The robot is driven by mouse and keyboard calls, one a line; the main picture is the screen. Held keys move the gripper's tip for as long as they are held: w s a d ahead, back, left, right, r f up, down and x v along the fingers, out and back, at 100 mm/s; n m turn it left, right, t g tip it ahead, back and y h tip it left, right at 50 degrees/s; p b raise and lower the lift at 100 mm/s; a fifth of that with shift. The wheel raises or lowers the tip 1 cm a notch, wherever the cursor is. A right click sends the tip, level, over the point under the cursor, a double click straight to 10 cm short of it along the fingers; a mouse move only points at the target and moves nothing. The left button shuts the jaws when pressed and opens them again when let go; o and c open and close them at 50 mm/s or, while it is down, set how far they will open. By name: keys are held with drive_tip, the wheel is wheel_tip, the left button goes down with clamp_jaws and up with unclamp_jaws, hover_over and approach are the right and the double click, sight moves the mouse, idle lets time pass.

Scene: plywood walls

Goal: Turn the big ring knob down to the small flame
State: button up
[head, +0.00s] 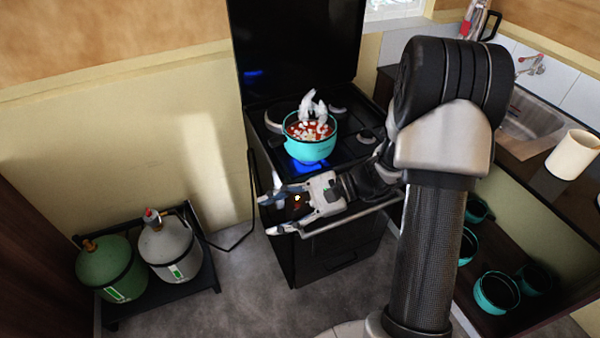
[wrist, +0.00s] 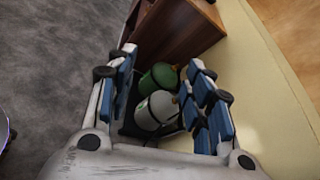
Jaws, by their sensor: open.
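The black stove (head: 318,272) stands against the wall with its lid raised. A turquoise pot (head: 311,150) with red and white food and steam sits on a front burner. A blue flame (head: 309,168) shows under the pot. My gripper (head: 268,215) is open in front of the stove's front panel, its fingers pointing left along the front rail. I cannot make out the big ring knob; my gripper and arm cover much of the panel. In the wrist view the open fingers (wrist: 162,62) have nothing between them but the distant gas bottles and floor.
A green gas bottle (head: 110,268) and a grey gas bottle (head: 170,247) stand on a black rack at left. A rail (head: 352,215) runs along the stove's front. At right are a sink (head: 530,118), a white cup (head: 572,155) and turquoise pots (head: 496,291) on a shelf.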

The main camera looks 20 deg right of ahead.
drive_tip(key=w+d+f+m+t+h+p, duration=0.1)
drive_tip(key=w+d+f+m+t, duration=0.2)
drive_tip(key=d+f+m+t, duration=0.25)
drive_tip(key=w+d+f+m+t+p, duration=0.1)
drive_tip(key=w+d+f+m+t, duration=0.2)
drive_tip(key=d+f+m+t, duration=0.25)
drive_tip(key=s+d+f+m+t+h+p, duration=0.1)
drive_tip(key=s+d+f+m+h, duration=0.1)
drive_tip(key=d+f+m+h, duration=0.3)
drive_tip(key=s+d+f+m+t+h, duration=0.1)
drive_tip(key=s+f+m+t+h, duration=0.15)
drive_tip(key=f, duration=0.35)
drive_tip(key=s+d+f+m+t+h+p, duration=0.1)
drive_tip(key=s+d+f+m+h, duration=0.1)
drive_tip(key=d+f+m+h, duration=0.3)
drive_tip(key=w+a+n+b, duration=0.1)
drive_tip(key=w+a+b, duration=0.2)
drive_tip(key=w, duration=1.4)
drive_tip(key=shift+f+y, duration=0.35)
drive_tip(key=shift+f, duration=0.05)
drive_tip(key=shift+a, duration=0.1)
drive_tip(key=c, duration=1)
